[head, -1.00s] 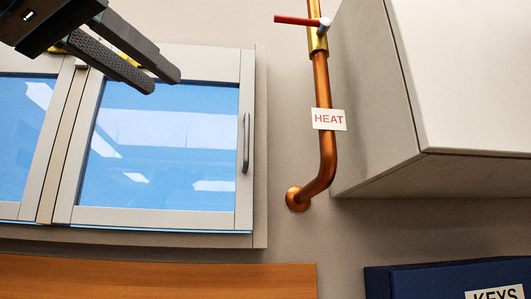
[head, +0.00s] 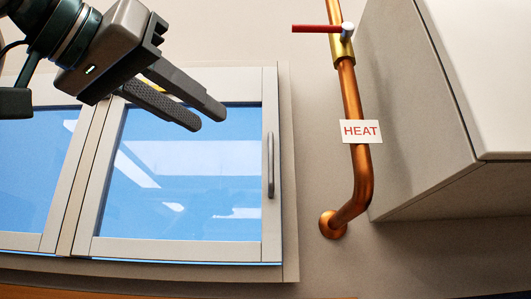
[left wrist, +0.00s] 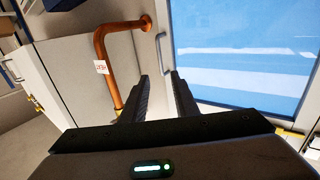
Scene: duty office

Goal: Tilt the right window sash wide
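The right window sash (head: 190,250) has a pale frame around blue glass and fills the middle left of the head view. A vertical grey bar handle (head: 270,165) is on its right stile; it also shows in the left wrist view (left wrist: 163,52). The sash looks upright; a thin blue line runs along its bottom edge, and I cannot tell whether it is ajar. My left gripper (head: 208,118) is open and empty, its fingers in front of the sash's upper part, left of the handle. In the left wrist view, the handle shows beyond the fingertips (left wrist: 159,76). My right gripper is not seen.
A copper pipe (head: 352,110) with a HEAT tag (head: 361,131) and a red-levered valve (head: 340,32) runs down the wall right of the window. A pale cabinet (head: 420,120) juts out further right. The wall strip between handle and pipe is clear.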

